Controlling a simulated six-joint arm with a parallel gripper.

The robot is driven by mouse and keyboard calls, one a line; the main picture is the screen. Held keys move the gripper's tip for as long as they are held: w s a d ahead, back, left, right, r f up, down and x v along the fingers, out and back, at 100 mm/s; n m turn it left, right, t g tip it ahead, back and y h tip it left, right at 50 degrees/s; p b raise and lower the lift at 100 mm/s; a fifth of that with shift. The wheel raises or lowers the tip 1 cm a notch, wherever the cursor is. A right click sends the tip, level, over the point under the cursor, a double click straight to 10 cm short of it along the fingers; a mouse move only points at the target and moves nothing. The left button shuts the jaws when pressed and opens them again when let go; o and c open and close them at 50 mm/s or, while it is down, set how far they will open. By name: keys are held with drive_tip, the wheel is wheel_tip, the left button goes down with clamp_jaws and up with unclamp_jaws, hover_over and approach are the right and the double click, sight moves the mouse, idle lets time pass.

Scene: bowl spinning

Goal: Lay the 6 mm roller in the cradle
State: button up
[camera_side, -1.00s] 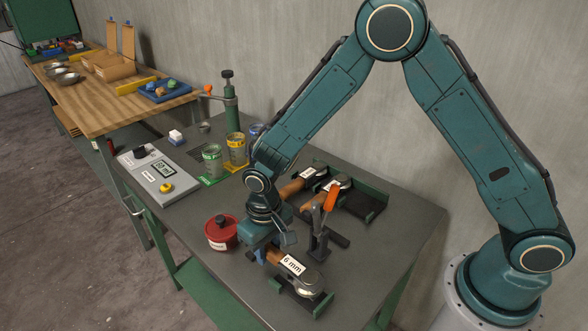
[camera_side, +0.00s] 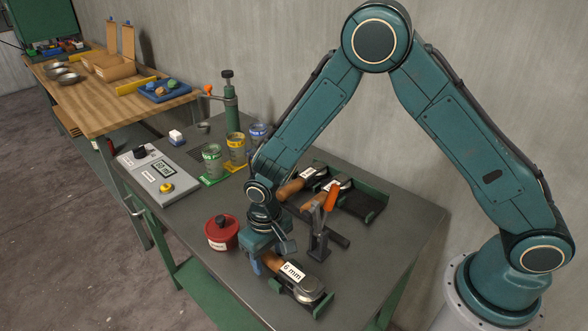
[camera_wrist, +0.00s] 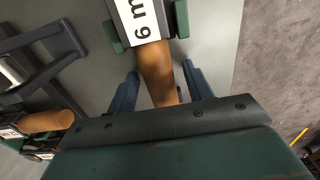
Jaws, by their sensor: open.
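The 6 mm roller shows its white label (camera_side: 291,271) and metal head in the side view. It lies in the dark green cradle (camera_side: 318,310) at the front of the grey bench. Its brown wooden handle (camera_wrist: 157,72) points back toward my gripper. My gripper (camera_side: 258,264) is open at the handle end. In the wrist view its two blue fingers (camera_wrist: 160,80) stand on either side of the handle, with a gap showing on both sides. How fully the head rests on the cradle floor is partly hidden.
A red lidded pot (camera_side: 221,235) stands just left of my gripper. A clamp with an orange handle (camera_side: 329,200) stands close on the right. Other rollers (camera_side: 291,190) lie in a green rack (camera_side: 375,208) behind.

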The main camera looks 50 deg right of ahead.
drive_tip(key=shift+r, duration=0.1)
wheel_tip(320, 180, up, 12)
idle(0.8)
drive_tip(key=shift+r, duration=0.1)
idle(0.4)
drive_tip(key=s+d+r+t, duration=0.1)
drive_tip(key=s+d+r, duration=0.35)
drive_tip(key=r, duration=0.25)
drive_tip(key=s+d+r+t, duration=0.2)
drive_tip(key=s+d+r, duration=0.1)
drive_tip(key=d+r, duration=0.3)
drive_tip(key=s+d+r+t, duration=0.1)
drive_tip(key=s+d+r, duration=0.1)
drive_tip(key=s, duration=0.5)
drive_tip(key=s+d+r+t, duration=0.1)
drive_tip(key=s+d+r, duration=0.2)
drive_tip(key=s, duration=0.4)
drive_tip(key=shift+s+d+r+t, duration=0.2)
drive_tip(key=shift+s+d+t, duration=0.15)
drive_tip(key=shift+d, duration=0.4)
